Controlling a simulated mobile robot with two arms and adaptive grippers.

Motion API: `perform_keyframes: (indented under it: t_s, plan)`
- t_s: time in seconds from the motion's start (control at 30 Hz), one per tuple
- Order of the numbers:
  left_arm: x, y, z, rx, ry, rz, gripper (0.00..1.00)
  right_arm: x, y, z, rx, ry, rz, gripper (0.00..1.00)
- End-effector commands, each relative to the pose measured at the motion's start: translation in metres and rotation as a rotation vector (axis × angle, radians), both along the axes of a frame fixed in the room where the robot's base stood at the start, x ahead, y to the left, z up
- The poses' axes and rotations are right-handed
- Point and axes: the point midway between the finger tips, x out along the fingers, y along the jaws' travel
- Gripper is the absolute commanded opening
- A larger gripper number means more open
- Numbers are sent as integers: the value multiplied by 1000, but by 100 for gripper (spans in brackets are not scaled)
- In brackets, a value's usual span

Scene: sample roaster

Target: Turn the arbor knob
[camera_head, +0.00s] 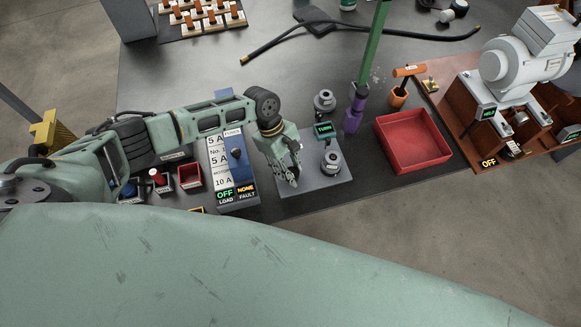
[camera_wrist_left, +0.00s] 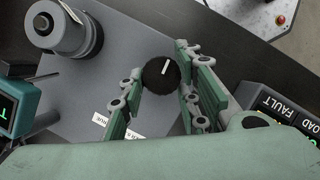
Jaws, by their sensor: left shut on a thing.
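The arbor knob (camera_wrist_left: 161,73) is a round black knob with a white pointer line, on a grey plate (camera_head: 318,185). In the left wrist view its line points up and slightly right. My left gripper (camera_head: 292,175), pale green, is over the near left part of the plate, with its fingers pointing down. In the left wrist view its fingers (camera_wrist_left: 160,78) stand on both sides of the knob and are shut on it. In the head view the fingers largely hide the knob. My right gripper is not seen.
Two grey metal cylinders (camera_head: 332,161) (camera_head: 324,101) and a small teal display (camera_head: 324,130) stand on the plate. A switch panel (camera_head: 237,164) reading OFF and NONE is left of it. A red tray (camera_head: 413,141) and a purple holder (camera_head: 354,115) are to the right.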

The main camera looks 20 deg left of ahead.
Motion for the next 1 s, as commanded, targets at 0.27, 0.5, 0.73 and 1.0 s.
perform_keyframes:
  t_s: [0.27,0.5,0.73,1.0]
  plan:
    - [6,0,3,-4,-12,-2,4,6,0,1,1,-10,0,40]
    - [7,0,4,-4,-15,-18,4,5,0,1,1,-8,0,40]
    - [9,-2,5,-5,-16,-77,4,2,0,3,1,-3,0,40]
    - [10,-5,5,-5,-17,-277,4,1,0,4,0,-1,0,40]
